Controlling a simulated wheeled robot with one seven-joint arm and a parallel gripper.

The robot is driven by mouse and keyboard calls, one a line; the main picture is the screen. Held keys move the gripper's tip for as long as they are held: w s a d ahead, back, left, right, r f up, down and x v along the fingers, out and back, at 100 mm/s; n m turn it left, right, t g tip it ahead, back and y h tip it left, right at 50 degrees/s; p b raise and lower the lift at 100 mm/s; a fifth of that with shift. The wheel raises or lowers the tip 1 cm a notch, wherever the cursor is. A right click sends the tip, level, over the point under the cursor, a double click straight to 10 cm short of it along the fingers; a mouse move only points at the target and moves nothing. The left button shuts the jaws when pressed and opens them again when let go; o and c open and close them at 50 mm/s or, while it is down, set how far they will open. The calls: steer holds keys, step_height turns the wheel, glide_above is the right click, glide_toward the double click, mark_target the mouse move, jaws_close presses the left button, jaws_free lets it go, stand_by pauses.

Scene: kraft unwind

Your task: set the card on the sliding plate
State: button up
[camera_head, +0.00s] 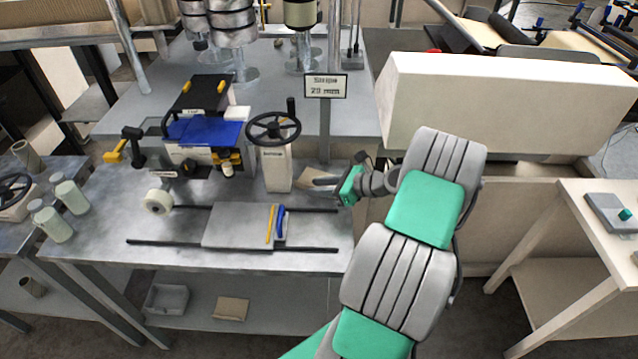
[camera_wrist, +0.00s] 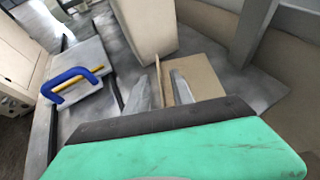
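The brown card (camera_head: 316,177) lies on the bench's right part, beside the cream handwheel post. In the wrist view the card (camera_wrist: 205,78) lies flat under my fingertips, with a thin upright brown strip between them. My gripper (camera_wrist: 167,82) reaches in from the right, low over the bench. Its fingers stand apart astride the strip; whether either touches it is unclear. The sliding plate (camera_head: 236,228) is a flat grey plate left of my gripper, with a yellow strip and blue handle. It also shows at left in the wrist view (camera_wrist: 82,98).
The handwheel post (camera_head: 277,168) stands between the card and the blue-topped machine (camera_head: 205,132). Two dark rails (camera_head: 170,243) run along the plate. A sign (camera_head: 325,86) stands behind. A brown pad (camera_head: 231,308) lies on the lower shelf. The plate's top is bare left of the strip.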

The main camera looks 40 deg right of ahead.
jaws_close()
stand_by(0.6)
steer(key=shift+r, duration=0.5)
step_height(320, 180, up, 2)
steer(key=shift+r, duration=0.15)
steer(key=s+d, duration=0.4)
steer(key=s, duration=0.3)
steer(key=s+d, duration=0.5)
steer(key=s, duration=0.3)
steer(key=shift+s, duration=0.25)
